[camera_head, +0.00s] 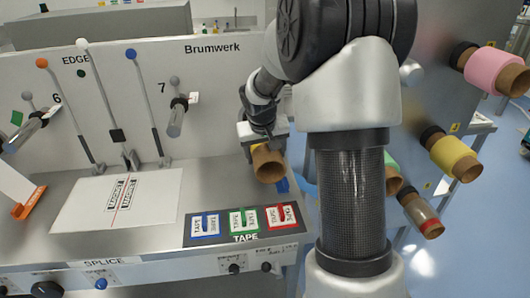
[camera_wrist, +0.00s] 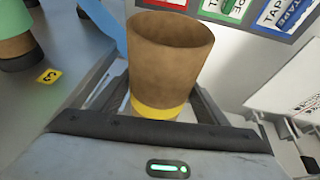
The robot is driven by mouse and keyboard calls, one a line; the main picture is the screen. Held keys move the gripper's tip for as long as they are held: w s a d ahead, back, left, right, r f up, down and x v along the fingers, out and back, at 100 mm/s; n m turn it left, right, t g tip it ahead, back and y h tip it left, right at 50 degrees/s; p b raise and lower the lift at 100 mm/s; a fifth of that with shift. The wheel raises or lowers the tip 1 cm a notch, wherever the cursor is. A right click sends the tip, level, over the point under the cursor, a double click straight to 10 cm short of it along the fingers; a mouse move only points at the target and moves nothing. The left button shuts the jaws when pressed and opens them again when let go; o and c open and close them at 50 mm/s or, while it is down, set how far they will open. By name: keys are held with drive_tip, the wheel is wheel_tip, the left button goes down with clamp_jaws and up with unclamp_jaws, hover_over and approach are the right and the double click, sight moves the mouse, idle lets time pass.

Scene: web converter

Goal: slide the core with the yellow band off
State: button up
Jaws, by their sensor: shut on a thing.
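A brown cardboard core (camera_head: 268,165) with a yellow band is held in my gripper (camera_head: 262,138), above the right end of the steel bench. In the wrist view the core (camera_wrist: 168,65) stands between the fingers of my gripper (camera_wrist: 155,110), with the yellow band (camera_wrist: 157,109) at its near end. Its open mouth points away from the palm and looks hollow. No spindle shows through it. My gripper is shut on the core at or near the band; the fingertips are partly hidden behind it.
Pink (camera_head: 494,71) and yellow (camera_head: 452,155) rolls and a red-banded core (camera_head: 422,214) sit on spindles at the right. A green roll (camera_head: 391,179) is partly behind my arm. The tape panel (camera_head: 243,222) lies below the held core. A white sheet (camera_head: 75,208) lies left.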

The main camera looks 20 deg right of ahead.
drive_tip(key=shift+s+a, duration=0.1)
drive_tip(key=shift+s, duration=0.25)
drive_tip(key=shift+s+a+b, duration=0.25)
drive_tip(key=shift+s+b, duration=0.2)
drive_tip(key=shift+s, duration=0.8)
drive_tip(key=shift+s+a+b, duration=0.25)
drive_tip(key=shift+s+b, duration=0.2)
drive_tip(key=shift+s, duration=0.75)
drive_tip(key=shift+s+a, duration=0.1)
drive_tip(key=shift+s, duration=0.6)
drive_tip(key=s, duration=0.2)
drive_tip(key=s+b, duration=0.1)
drive_tip(key=shift+s+a+b, duration=0.3)
drive_tip(key=shift+s+a, duration=0.1)
